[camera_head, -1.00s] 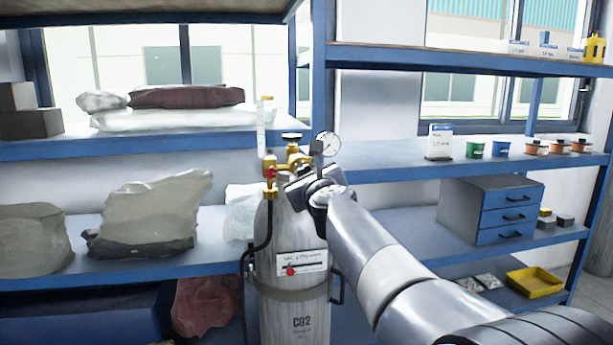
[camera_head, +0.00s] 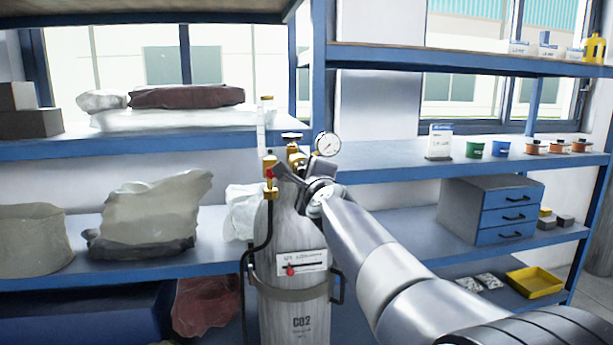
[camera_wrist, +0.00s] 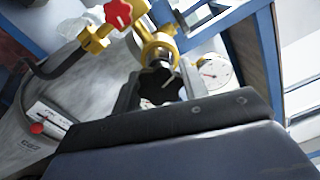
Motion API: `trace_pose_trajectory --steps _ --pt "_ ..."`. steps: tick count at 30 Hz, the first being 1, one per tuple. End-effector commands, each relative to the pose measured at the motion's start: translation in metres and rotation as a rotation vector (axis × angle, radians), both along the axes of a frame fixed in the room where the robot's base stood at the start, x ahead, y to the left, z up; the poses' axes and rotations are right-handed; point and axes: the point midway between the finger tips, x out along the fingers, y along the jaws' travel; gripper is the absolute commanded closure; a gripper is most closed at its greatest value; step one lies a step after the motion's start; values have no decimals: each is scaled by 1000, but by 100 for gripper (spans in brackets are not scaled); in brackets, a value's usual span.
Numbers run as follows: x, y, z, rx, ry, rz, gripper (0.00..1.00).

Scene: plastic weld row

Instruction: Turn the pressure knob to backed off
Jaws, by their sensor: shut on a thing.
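The pressure knob (camera_wrist: 160,85) is black and lobed with a pale mark, on the brass regulator (camera_wrist: 158,50) in the wrist view. My gripper (camera_wrist: 160,88) is shut on this knob, one finger on each side of it. In the head view my gripper (camera_head: 300,172) is at the regulator (camera_head: 296,156) on top of the grey CO2 cylinder (camera_head: 285,225), and it hides the knob. The round white gauge (camera_head: 327,144) shows just right of the regulator; it also shows in the wrist view (camera_wrist: 212,70). Its reading is too small to tell.
A red valve handle (camera_wrist: 118,13) sits on the brass fitting beside the knob. A black hose (camera_head: 246,265) runs down the cylinder's left side. A card with a red marker (camera_head: 302,262) is on the cylinder. Blue shelves (camera_head: 400,155) with bags, tubs and drawers stand around it.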

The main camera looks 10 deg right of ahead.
Motion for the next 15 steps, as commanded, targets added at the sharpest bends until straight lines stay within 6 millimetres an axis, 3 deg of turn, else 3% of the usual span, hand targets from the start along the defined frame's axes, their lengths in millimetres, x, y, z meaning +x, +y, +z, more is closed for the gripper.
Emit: trace_pose_trajectory --steps 15 --pt "0 0 -1 -492 2 1 81"
